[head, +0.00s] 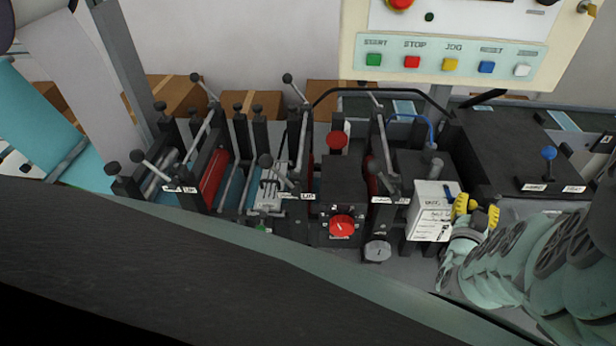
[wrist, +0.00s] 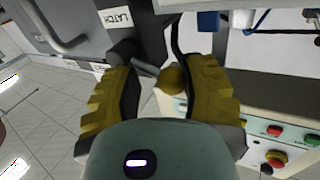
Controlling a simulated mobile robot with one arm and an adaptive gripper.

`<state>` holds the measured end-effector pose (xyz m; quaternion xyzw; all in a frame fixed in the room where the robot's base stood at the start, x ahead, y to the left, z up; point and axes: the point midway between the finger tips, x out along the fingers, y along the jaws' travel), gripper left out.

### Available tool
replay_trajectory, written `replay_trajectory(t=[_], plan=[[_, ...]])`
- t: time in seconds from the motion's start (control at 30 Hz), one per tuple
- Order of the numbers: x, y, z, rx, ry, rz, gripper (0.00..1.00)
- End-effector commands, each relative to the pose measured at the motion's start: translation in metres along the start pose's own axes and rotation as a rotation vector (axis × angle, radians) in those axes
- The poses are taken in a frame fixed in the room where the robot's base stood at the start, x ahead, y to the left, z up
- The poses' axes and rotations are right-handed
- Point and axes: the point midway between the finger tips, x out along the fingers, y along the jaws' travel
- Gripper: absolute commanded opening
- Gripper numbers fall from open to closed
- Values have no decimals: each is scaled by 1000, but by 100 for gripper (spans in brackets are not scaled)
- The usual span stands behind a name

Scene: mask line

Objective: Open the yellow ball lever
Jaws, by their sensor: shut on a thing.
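The yellow ball lever (wrist: 172,80) shows in the wrist view as a dull yellow ball on a short grey rod. The rod runs left to a dark round pivot near a grey panel with a LATCH label (wrist: 115,17). My gripper (wrist: 165,88) has yellow ridged fingers, one on each side of the ball, and is shut on it. In the head view my gripper (head: 475,211) is at the right end of the machine, beside a white notepad. There the ball is hidden by my fingers.
The white notepad (head: 432,211) stands just left of my gripper. A blue ball lever (head: 549,153) stands to the right. A control panel (head: 450,62) with coloured buttons hangs above. Rollers and grey-knobbed levers fill the machine's left, with red knobs (head: 342,226) at its middle.

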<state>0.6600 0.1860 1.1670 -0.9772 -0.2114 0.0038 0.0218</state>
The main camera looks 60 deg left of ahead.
Motion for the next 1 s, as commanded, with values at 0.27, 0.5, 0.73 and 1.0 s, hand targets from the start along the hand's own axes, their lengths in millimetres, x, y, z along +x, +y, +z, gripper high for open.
replay_trajectory(t=[0.27,0.5,0.73,1.0], plan=[[-1,3,7,-56,26,7,8],[-1,3,12,-167,86,7,8],[-2,2,12,-220,107,6,8],[-2,3,12,-225,107,7,8]])
